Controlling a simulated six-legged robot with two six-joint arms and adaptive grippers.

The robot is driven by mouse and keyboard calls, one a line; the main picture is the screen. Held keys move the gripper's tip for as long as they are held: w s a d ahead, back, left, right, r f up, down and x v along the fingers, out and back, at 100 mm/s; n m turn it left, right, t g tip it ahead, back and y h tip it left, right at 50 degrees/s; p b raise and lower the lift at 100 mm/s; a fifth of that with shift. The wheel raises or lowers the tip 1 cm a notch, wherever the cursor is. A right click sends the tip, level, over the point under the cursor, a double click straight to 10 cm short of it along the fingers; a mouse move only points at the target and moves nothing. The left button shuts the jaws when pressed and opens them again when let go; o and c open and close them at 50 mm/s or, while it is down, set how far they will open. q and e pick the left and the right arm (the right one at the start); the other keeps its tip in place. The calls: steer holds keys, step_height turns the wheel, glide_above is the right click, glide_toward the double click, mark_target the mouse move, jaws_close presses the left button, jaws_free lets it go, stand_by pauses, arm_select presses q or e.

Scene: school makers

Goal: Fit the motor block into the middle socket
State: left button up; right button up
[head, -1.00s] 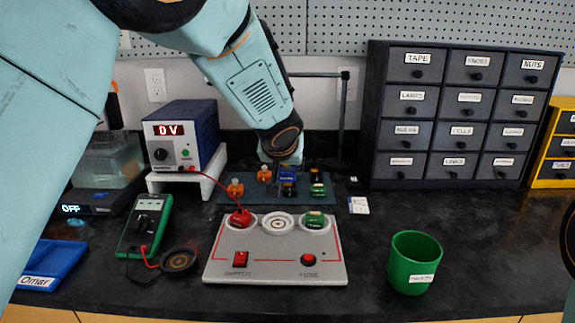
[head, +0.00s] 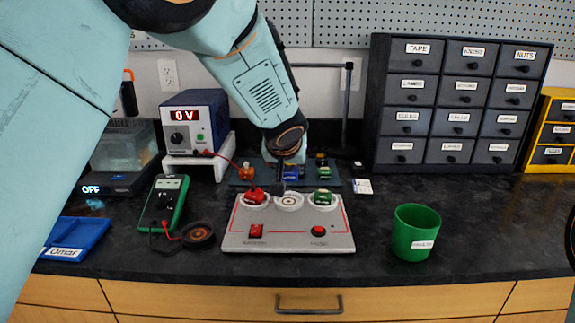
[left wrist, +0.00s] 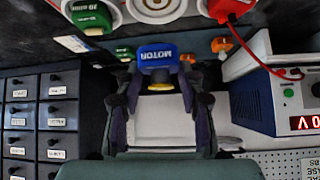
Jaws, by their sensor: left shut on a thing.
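The blue motor block (left wrist: 157,54), labelled MOTOR, is between the fingertips of my left gripper (left wrist: 154,74), which is shut on it. In the head view the blue block (head: 291,173) shows behind the board, partly hidden by the gripper. Whether it is clear of the mat is hard to tell. The grey socket board (head: 288,241) lies in front. Its middle socket (head: 290,202) is empty, a pale ring with a round centre. A red block (head: 254,194) sits in the left socket and a green block (head: 323,197) in the right one. My right gripper is not in view.
A mat (head: 331,182) behind the board holds orange (head: 246,173) and green blocks. A power supply (head: 195,122) with a red lead and a multimeter (head: 164,203) stand left. A green cup (head: 415,233) stands right. Drawers (head: 455,100) fill the back right.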

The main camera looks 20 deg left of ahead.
mark_target(287, 176)
arm_select(q)
step_height(287, 176, down, 4)
steer(key=b, duration=0.3)
steer(key=shift+a+r, duration=0.15)
steer(key=shift+r, duration=0.05)
steer(key=shift+w+f+b, duration=0.15)
steer(key=shift+f+b, duration=0.55)
steer(key=shift+f, duration=0.2)
steer(key=shift+r, duration=0.1)
stand_by(0.4)
steer(key=shift+f+b, duration=0.65)
steer(key=shift+b, duration=0.25)
steer(key=o, duration=0.9)
